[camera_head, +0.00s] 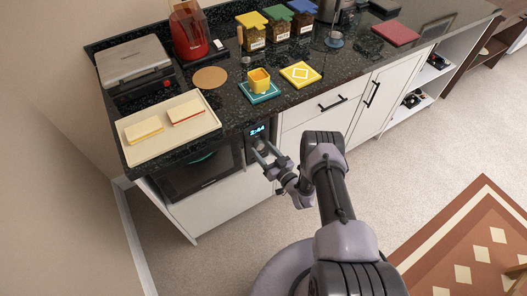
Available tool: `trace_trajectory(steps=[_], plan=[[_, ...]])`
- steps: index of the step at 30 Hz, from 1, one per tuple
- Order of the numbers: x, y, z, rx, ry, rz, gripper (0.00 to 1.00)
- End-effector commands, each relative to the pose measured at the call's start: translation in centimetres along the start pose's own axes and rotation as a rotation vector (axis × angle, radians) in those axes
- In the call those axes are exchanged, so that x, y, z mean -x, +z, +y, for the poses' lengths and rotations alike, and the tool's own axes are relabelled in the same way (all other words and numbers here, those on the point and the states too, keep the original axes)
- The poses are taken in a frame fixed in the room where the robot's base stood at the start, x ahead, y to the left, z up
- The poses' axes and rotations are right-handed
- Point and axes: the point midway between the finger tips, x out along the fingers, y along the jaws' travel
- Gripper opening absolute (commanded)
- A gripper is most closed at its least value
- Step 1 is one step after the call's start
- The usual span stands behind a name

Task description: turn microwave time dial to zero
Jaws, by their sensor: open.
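The microwave (200,174) is built in under the counter at the left, with a dark door. Its display (257,130) glows with what looks like 2:44 on the narrow panel right of the door. My gripper (264,153) is open, with its fingers in front of this panel, just below the display. The time dial cannot be made out; the fingers cover that part of the panel. I cannot tell whether the fingers touch it.
On the dark counter above stand a tray (145,155) with two sandwich-like pieces, a grill (134,70), a red appliance (188,32), a yellow cup (259,80) and several jars. White cabinets (318,122) run right. The carpet (430,140) is clear; a patterned rug (480,240) lies right.

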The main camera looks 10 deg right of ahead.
Motion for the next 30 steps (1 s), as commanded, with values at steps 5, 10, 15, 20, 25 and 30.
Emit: trace_trajectory(steps=[5, 10, 15, 20, 25, 30], plan=[[0.05, -0.02, 0.0, 0.0, 0.0, 0.0, 0.46], [0.07, 0.0, 0.0, 0.0, 0.0, 0.0, 0.13], [0.08, 0.0, -0.01, 0.002, 0.0, -0.001, 0.0], [0.1, 0.0, -0.02, 0.024, 0.0, -0.003, 0.0], [0.1, -0.04, -0.05, 0.104, 0.0, -0.008, 0.0], [0.11, -0.08, -0.11, 0.237, 0.002, -0.018, 0.0]])
